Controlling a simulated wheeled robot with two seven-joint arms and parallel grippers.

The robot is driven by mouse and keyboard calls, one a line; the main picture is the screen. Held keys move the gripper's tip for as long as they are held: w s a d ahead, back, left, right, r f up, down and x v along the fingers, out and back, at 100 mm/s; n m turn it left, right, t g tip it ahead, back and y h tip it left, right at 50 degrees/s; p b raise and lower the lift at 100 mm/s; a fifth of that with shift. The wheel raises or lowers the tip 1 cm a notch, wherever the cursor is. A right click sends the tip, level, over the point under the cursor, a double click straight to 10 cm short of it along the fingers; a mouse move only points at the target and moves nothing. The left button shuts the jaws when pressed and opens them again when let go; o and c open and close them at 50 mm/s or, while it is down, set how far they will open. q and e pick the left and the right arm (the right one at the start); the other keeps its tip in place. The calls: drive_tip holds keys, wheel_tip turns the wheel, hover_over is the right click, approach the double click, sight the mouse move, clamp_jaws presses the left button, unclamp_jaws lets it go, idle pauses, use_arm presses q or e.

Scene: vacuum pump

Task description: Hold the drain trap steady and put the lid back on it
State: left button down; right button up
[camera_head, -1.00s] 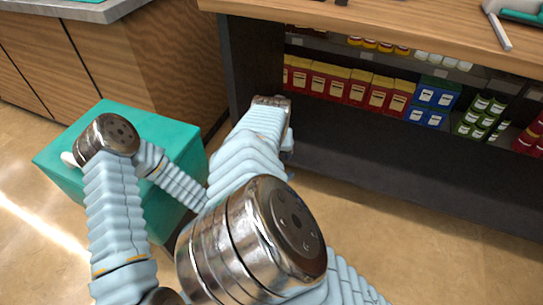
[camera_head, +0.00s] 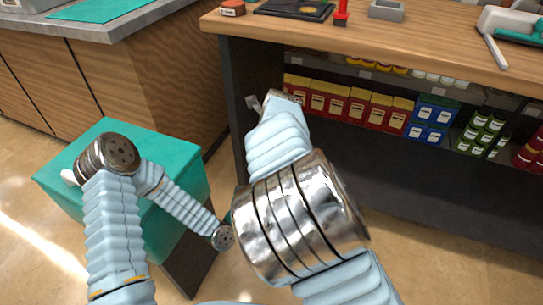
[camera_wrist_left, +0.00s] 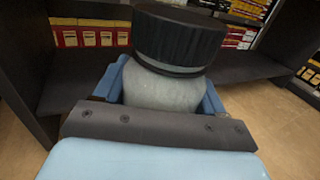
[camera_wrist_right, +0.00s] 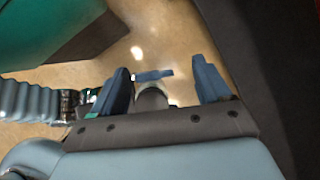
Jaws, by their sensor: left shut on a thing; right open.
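The drain trap (camera_wrist_left: 160,88), a pale grey rounded body, stands between the blue fingers of my left gripper (camera_wrist_left: 160,100), which is shut on it. A wide black ribbed cap (camera_wrist_left: 180,38) sits over its top; I cannot tell whether this is the separate lid or how firmly it is seated. My right gripper (camera_wrist_right: 163,85) is open.
A teal-topped box (camera_head: 175,150) stands at left. A dark shelf unit (camera_head: 400,180) under a wooden counter (camera_head: 420,40) holds red boxes (camera_head: 340,103), blue boxes (camera_head: 430,118) and green containers (camera_head: 482,133). Open floor (camera_head: 220,275) lies below my arms.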

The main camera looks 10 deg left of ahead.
drive_tip(key=w+a+r+n+y, duration=0.1)
drive_tip(key=w+r+n+y, duration=0.3)
drive_tip(key=n, duration=0.7)
drive_tip(key=s+f+m+g+h, duration=0.1)
drive_tip(key=s+m+g, duration=0.1)
drive_tip(key=m, duration=1)
drive_tip(key=s+d+f+m+g+h, duration=0.1)
drive_tip(key=s+m, duration=0.3)
drive_tip(key=m, duration=0.8)
drive_tip(key=s+f+m+g+h, duration=0.3)
drive_tip(key=m, duration=0.9)
drive_tip(key=shift+s+d, duration=0.25)
drive_tip(key=shift+d, duration=0.1)
drive_tip(key=r+n, duration=0.1)
drive_tip(key=n, duration=0.2)
drive_tip(key=d+n+h, duration=0.1)
drive_tip(key=n, duration=0.2)
drive_tip(key=r+n+t, duration=0.1)
drive_tip(key=n, duration=0.1)
drive_tip(key=shift+w+d+r+n, duration=0.2)
drive_tip(key=shift+d+r+n, duration=0.1)
drive_tip(key=shift+n, duration=0.1)
drive_tip(key=n, duration=0.1)
drive_tip(key=r+n+t, duration=0.1)
drive_tip(key=shift+w+d+r+n+h, duration=0.2)
drive_tip(key=shift+w+n+h, duration=0.1)
drive_tip(key=shift+h, duration=0.1)
drive_tip(key=shift+f, duration=0.2)
drive_tip(key=shift+f, duration=3.9)
